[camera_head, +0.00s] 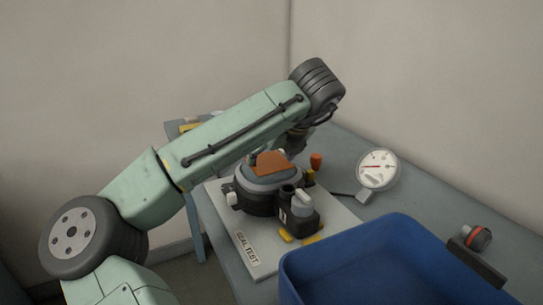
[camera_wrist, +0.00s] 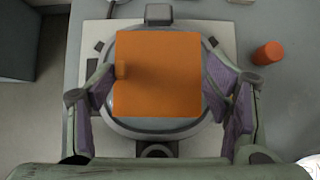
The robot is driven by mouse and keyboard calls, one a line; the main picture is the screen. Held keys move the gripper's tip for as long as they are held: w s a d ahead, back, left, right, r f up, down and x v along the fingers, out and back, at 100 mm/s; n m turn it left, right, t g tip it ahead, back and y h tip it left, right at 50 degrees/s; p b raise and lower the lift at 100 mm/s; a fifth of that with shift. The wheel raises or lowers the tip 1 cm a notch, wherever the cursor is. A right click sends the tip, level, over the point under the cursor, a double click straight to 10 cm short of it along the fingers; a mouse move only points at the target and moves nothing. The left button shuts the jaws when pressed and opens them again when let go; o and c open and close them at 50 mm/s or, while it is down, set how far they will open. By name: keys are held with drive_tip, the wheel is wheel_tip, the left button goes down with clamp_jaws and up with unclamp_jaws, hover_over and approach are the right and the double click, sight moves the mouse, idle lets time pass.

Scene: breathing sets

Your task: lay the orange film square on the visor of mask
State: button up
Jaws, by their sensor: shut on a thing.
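The orange film square (camera_head: 271,163) lies over the top of the mask (camera_head: 257,197) in the head view. In the wrist view the orange film square (camera_wrist: 160,78) covers most of the mask's round face, and the mask's grey rim (camera_wrist: 150,129) shows around it. A small orange tab stands at the film's left edge. My arm hides most of the gripper in the head view.
The mask stands on a white board marked SEAL TEST (camera_head: 246,247). A blue bin (camera_head: 345,240) fills the front right. A red-and-grey part (camera_head: 477,238) lies beyond the bin.

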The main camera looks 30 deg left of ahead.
drive_tip(key=o, duration=0.8)
drive_tip(key=shift+f, duration=0.1)
drive_tip(key=shift+c, duration=0.2)
drive_tip(key=v, duration=1.2)
drive_tip(key=shift+b, duration=0.35)
